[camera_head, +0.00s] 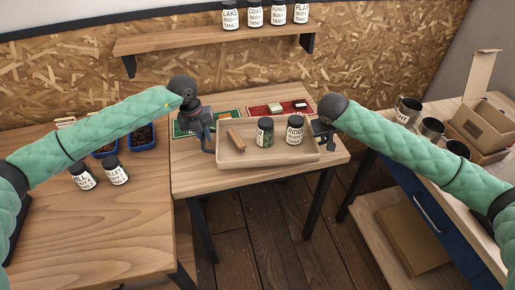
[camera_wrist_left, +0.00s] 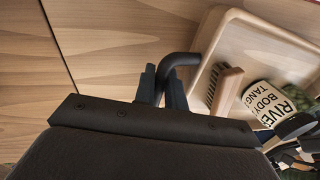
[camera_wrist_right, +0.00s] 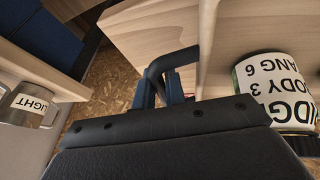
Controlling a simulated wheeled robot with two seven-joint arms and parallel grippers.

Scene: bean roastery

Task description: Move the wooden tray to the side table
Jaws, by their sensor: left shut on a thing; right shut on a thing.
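The wooden tray (camera_head: 267,160) is over the small side table (camera_head: 200,183) in the middle of the head view; I cannot tell whether it touches the top. On it are a wooden block-like brush (camera_head: 235,137) and two dark-lidded jars, one greenish (camera_head: 265,133) and one with a white label (camera_head: 295,131). My left gripper (camera_head: 208,138) is shut on the tray's left dark handle, which shows in the left wrist view (camera_wrist_left: 178,61). My right gripper (camera_head: 324,133) is shut on the right handle, seen in the right wrist view (camera_wrist_right: 163,65).
Green (camera_head: 205,121) and red (camera_head: 279,108) mats lie on the table behind the tray. A left table (camera_head: 90,220) holds two jars and blue bins. A right counter (camera_head: 440,165) holds metal cups and a cardboard box (camera_head: 483,127). A wall shelf (camera_head: 205,38) holds several jars.

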